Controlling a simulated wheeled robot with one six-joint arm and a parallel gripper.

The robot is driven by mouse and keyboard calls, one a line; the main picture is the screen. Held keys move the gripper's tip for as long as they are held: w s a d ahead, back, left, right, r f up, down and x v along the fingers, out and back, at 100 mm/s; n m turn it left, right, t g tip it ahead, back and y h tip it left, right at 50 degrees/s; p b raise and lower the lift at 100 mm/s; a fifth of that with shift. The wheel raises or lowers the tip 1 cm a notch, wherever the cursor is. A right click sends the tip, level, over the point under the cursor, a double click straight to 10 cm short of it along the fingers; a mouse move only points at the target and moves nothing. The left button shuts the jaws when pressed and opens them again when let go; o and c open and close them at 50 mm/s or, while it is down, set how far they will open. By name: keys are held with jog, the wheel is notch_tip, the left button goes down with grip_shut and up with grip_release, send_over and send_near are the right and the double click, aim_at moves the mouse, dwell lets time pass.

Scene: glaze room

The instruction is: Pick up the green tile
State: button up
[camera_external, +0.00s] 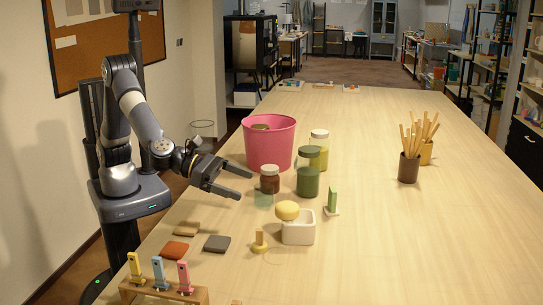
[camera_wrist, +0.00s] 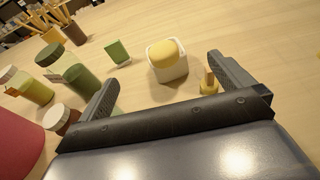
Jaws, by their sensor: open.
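The green tile (camera_external: 333,199) stands upright on a small pale base on the table, right of the jars. It also shows in the wrist view (camera_wrist: 117,52), beyond my gripper, left of the white box. My gripper (camera_external: 245,184) is open and empty, reaching over the table's left side. The tile is well to the right of its fingers, apart from them.
A white box (camera_external: 298,233) with a yellow sponge (camera_external: 287,211) and a small yellow-tan piece (camera_external: 260,241) stand near the tile. Jars (camera_external: 308,172) and a pink bucket (camera_external: 269,144) stand behind. The table's right side is mostly clear.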

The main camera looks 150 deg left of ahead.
jog(key=c, duration=0.6)
jog(key=shift+c, duration=0.2)
